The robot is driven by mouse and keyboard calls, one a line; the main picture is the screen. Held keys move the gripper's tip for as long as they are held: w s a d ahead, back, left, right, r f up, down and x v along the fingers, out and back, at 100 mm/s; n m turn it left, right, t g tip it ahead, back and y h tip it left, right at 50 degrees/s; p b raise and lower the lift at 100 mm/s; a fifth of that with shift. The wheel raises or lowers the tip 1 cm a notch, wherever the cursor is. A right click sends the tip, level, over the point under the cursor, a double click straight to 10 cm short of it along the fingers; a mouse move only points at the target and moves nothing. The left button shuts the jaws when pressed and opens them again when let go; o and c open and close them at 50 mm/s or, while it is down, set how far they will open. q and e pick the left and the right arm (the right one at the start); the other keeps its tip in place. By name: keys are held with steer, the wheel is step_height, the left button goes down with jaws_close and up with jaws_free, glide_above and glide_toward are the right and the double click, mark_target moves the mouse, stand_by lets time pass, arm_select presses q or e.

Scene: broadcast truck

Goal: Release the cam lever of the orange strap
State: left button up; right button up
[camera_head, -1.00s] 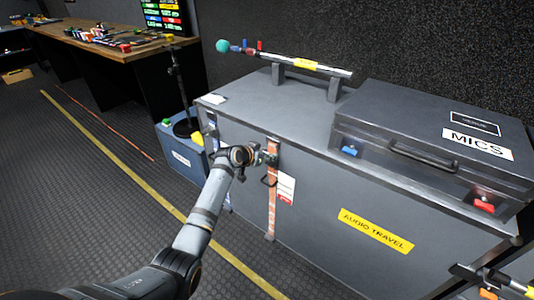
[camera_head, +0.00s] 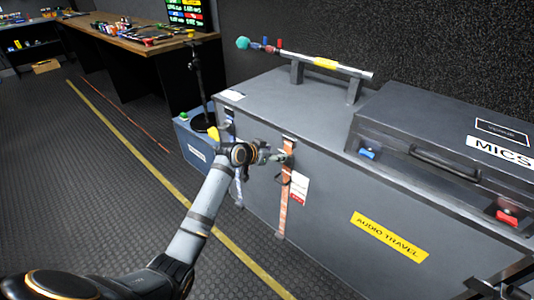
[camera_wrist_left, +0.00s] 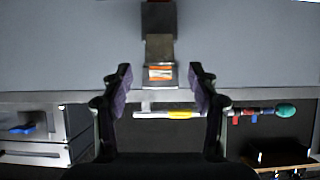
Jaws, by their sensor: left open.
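The orange strap (camera_head: 284,207) runs down the front of a large grey case, with a dark loop beside it. My left gripper (camera_head: 277,157) is at the strap's upper part, near the case's top edge, and hides much of the buckle there. In the left wrist view my left gripper (camera_wrist_left: 160,90) is open, its two fingers apart. The strap's metal buckle with its cam lever (camera_wrist_left: 159,48) lies ahead, centred between the fingers, with a patch of orange (camera_wrist_left: 160,72) showing. I cannot tell whether a finger touches it. Dark parts at the lower right edge seem to be my right gripper (camera_head: 508,283).
The grey case (camera_head: 330,205) bears a yellow label, a rack with a microphone boom (camera_head: 326,63), and a closed MICS case (camera_head: 440,130). A blue strap (camera_head: 238,188) is left of the orange one. A blue box (camera_head: 192,142) stands beyond it.

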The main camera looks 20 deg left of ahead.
arm_select(q)
steer(key=v, duration=0.6)
